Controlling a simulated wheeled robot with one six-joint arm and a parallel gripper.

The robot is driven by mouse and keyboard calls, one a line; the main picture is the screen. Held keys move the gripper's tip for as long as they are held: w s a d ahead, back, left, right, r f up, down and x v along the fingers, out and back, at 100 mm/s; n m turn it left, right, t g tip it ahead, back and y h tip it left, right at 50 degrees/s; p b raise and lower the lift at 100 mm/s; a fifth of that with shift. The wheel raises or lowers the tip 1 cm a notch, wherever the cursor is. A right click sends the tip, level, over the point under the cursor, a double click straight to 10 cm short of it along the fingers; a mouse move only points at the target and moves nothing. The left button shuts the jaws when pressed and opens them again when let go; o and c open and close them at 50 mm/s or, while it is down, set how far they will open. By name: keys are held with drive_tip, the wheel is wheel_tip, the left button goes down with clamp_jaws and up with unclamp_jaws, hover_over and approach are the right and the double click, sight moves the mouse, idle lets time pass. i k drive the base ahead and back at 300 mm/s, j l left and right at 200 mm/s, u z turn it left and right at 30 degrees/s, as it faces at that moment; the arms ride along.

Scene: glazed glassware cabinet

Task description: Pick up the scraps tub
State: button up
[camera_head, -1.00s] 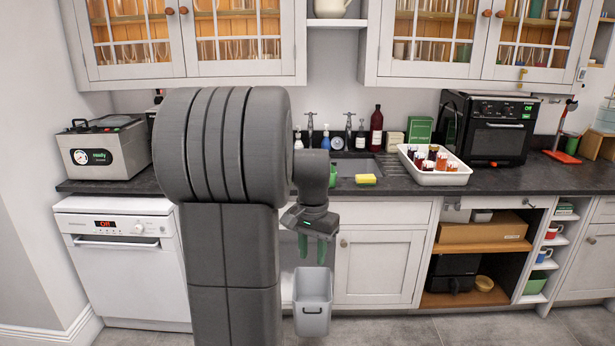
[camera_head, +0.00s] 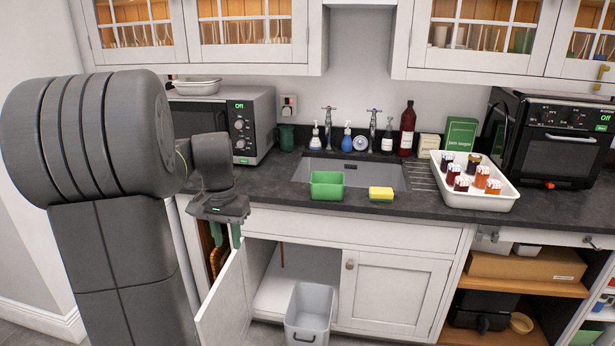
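A small open-topped green tub (camera_head: 327,185) stands on the dark worktop at the front edge of the sink; it fits the name scraps tub best, but I see no label. A yellow sponge with a green layer (camera_head: 381,193) lies to its right. My gripper (camera_head: 226,234) points down, left of the tub and lower in the picture, apart from it. Its two green fingers stand apart with nothing seen between them. Part of the gripper overlaps the open cupboard door in the view.
A cupboard door (camera_head: 225,300) stands open below the sink, and a grey bin (camera_head: 310,318) stands by the opening. Bottles and taps line the back. A white tray of jars (camera_head: 470,200) is at right, a microwave (camera_head: 245,128) at left.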

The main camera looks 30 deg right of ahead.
sight(325, 186)
drive_tip(key=i+l, duration=0.15)
drive_tip(key=l, duration=0.45)
drive_tip(key=i+l+u, duration=0.1)
drive_tip(key=l, duration=0.55)
drive_tip(key=i+l, duration=0.1)
drive_tip(key=l, duration=0.5)
drive_tip(key=i+l+u, duration=0.1)
drive_tip(key=l, duration=0.5)
drive_tip(key=i+l, duration=0.1)
drive_tip(key=l, duration=0.55)
drive_tip(key=u, duration=0.05)
